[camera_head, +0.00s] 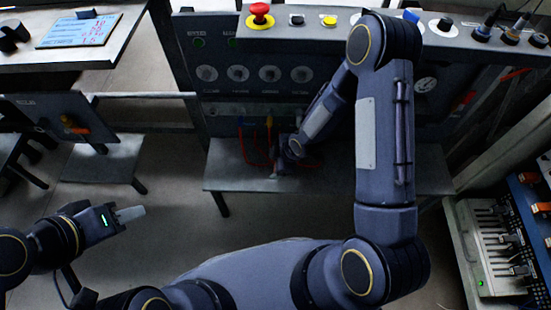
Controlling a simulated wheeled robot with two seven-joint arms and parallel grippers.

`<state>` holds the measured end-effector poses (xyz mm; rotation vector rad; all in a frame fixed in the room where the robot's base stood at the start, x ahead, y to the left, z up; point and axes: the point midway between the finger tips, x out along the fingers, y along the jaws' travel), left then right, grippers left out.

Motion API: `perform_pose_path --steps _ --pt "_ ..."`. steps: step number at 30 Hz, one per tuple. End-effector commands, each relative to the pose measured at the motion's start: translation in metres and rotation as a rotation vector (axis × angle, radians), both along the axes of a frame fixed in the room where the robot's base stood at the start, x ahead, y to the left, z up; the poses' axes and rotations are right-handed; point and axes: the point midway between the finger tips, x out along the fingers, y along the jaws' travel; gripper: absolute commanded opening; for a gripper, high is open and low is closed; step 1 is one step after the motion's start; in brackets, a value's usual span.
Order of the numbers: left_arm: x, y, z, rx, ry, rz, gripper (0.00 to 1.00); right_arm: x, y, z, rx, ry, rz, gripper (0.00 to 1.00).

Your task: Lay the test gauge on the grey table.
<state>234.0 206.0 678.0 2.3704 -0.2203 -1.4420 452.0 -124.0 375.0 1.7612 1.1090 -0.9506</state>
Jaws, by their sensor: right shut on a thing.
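My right gripper (280,168) is low in front of the control panel, just above a grey table (230,178). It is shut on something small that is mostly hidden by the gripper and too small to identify. I cannot make out the test gauge for certain. A round white dial (427,85) is set in the panel, to the right of my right arm. My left gripper (132,213) is at the lower left, over the floor and away from the tables. Its fingers are seen side-on, so their opening is unclear.
The panel (215,110) carries a red emergency button (260,12), knobs and dials. Red and yellow hoses hang beside my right gripper. A table (110,52) with a clipboard (80,31) is at upper left. A low grey stand (105,165) is at left. A rack (500,250) is at lower right.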

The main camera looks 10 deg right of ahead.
Motion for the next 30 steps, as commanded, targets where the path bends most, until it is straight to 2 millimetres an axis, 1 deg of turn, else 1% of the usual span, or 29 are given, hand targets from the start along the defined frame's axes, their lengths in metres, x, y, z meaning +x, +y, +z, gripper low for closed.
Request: perform_pose_path --steps 5,6,10,16,19,27,30 --pt "0.000 0.000 0.000 0.000 0.000 0.000 0.36 0.000 0.000 0.001 0.001 -0.001 0.000 0.53" --pt "0.000 0.000 0.000 0.000 0.000 0.000 0.36 0.000 0.000 0.001 0.001 -0.001 0.000 0.83" --pt "0.000 0.000 0.000 0.000 0.000 0.000 0.36 0.000 0.000 0.001 0.001 -0.001 0.000 1.00" --pt "0.000 0.000 0.001 0.000 0.000 0.000 0.36 0.000 0.000 0.001 0.000 0.000 0.000 1.00" --pt "0.000 0.000 0.003 0.000 0.000 0.000 0.36 -0.001 -0.002 0.007 0.000 -0.001 0.000 1.00" --pt "0.000 0.000 0.021 0.000 0.000 0.000 0.36 -0.015 -0.015 0.048 0.001 -0.004 -0.002 1.00" --pt "0.000 0.000 0.026 0.000 0.000 0.000 0.36 -0.020 -0.020 0.060 0.001 -0.002 0.000 1.00"
